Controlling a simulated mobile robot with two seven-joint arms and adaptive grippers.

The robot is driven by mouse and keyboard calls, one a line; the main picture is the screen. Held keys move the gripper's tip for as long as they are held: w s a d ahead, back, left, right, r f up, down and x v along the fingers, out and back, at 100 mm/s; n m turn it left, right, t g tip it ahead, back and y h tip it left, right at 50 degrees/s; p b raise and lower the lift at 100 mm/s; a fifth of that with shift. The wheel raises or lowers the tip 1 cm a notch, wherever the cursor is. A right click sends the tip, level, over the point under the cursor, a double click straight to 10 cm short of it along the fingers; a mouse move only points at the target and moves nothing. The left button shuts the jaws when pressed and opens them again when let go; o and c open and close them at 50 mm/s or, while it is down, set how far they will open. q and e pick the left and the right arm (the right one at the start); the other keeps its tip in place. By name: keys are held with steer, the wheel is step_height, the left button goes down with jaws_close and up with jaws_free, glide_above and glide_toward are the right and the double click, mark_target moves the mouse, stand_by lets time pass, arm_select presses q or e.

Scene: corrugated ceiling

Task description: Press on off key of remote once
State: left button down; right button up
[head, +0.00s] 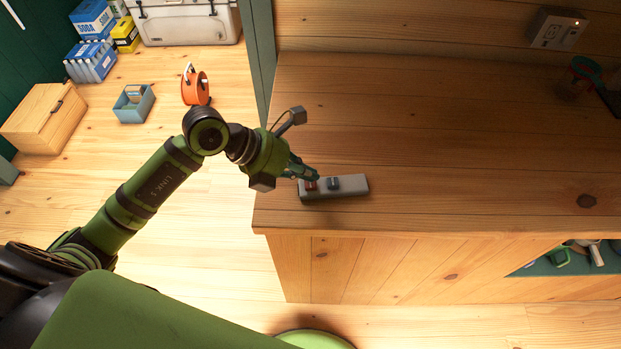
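The remote (350,190) is a small grey box on the wooden counter, near its left front corner. It has a red key (310,186) at its left end and a dark key (333,183) beside it. My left gripper (308,175) reaches in from the left, with its fingertips at or just above the red key. I cannot tell whether they touch it. The fingers look close together and hold nothing that I can see. My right gripper is not in view.
The wooden counter (440,130) is mostly clear right of the remote. A wall socket (557,30) and a red-and-green item (587,70) are at the back right. On the floor at left are a wooden box (42,125), a blue bin (133,108), an orange reel (195,88) and a cooler (188,25).

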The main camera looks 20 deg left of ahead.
mark_target(305, 183)
arm_select(q)
steer(key=shift+r, duration=0.3)
step_height(305, 183, up, 5)
steer(key=p, duration=0.4)
steer(key=shift+f, duration=0.1)
stand_by(0.4)
steer(key=shift+a, duration=0.1)
stand_by(0.4)
